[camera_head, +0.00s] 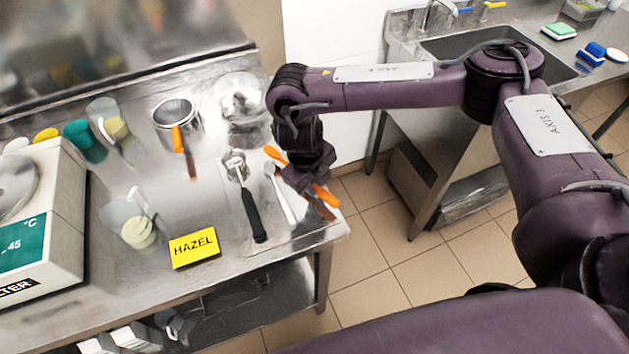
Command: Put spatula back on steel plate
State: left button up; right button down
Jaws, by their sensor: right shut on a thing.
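My right gripper (306,181) is over the right end of the steel table, pointing down. It is shut on an orange spatula (326,195), which shows on both sides of the fingers. The fingers hide its middle. The steel plate (282,226) lies under the gripper near the table's right edge. On it lie a black-handled tool (252,213) and a pale-handled tool (283,203). I cannot tell whether the spatula touches the plate. My left gripper is not in view.
A steel pot (172,112) with another orange-handled tool (178,140) stands behind. A white machine (62,205) and several cups are at left. A sink counter (440,30) is at the back right.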

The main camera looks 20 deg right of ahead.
jog(key=shift+f+b, duration=0.35)
jog(key=shift+f, duration=0.4)
jog(key=shift+f, duration=0.2)
jog(key=c, duration=1.3)
grip_release()
jog(key=shift+o, duration=0.2)
jog(key=shift+r, duration=0.1)
